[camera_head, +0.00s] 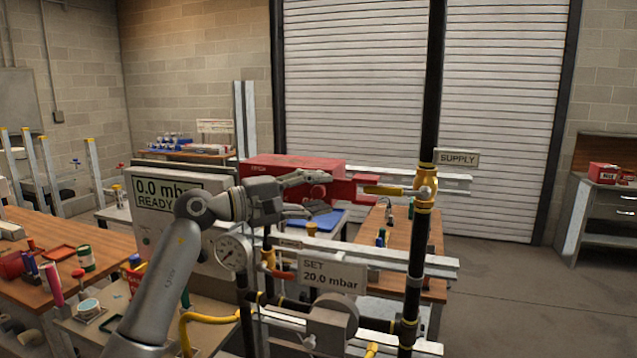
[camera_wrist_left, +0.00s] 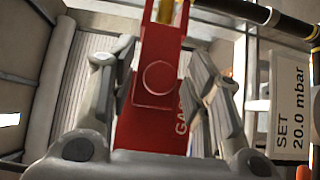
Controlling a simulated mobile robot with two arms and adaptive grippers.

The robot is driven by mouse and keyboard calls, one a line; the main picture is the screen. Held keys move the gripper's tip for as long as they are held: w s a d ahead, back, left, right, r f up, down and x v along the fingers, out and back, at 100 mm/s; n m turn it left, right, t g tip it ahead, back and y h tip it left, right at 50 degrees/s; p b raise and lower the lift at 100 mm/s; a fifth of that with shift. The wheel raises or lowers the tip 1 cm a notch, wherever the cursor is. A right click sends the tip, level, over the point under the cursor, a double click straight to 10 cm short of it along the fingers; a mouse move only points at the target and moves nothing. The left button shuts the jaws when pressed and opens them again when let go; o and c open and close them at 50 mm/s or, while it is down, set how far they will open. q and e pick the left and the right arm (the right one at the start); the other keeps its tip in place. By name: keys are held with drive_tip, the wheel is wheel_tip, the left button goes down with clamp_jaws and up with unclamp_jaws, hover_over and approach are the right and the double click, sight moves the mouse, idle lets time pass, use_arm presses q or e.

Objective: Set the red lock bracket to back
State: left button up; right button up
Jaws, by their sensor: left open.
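The red lock bracket (camera_head: 358,190) sits by the yellow valve handle (camera_head: 382,190) on the black pipe, right of centre in the head view. In the left wrist view the bracket (camera_wrist_left: 157,105) is a long red piece with a round boss and partly hidden white lettering. My left gripper (camera_head: 322,194) is open at the bracket's left end. In the wrist view its fingers (camera_wrist_left: 160,75) lie either side of the red piece, with gaps visible; contact cannot be told. The right gripper is not in view.
A vertical black pipe (camera_head: 433,80) with a SUPPLY tag (camera_head: 458,158) stands just right of the bracket. A pressure gauge (camera_head: 231,252), a display panel (camera_head: 172,200) and a SET 20.0 mbar sign (camera_head: 331,274) are close below and left. Open floor (camera_head: 540,290) lies right.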

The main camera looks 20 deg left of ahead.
use_arm(q)
drive_tip(key=shift+w+d, duration=0.25)
drive_tip(key=shift+c, duration=0.4)
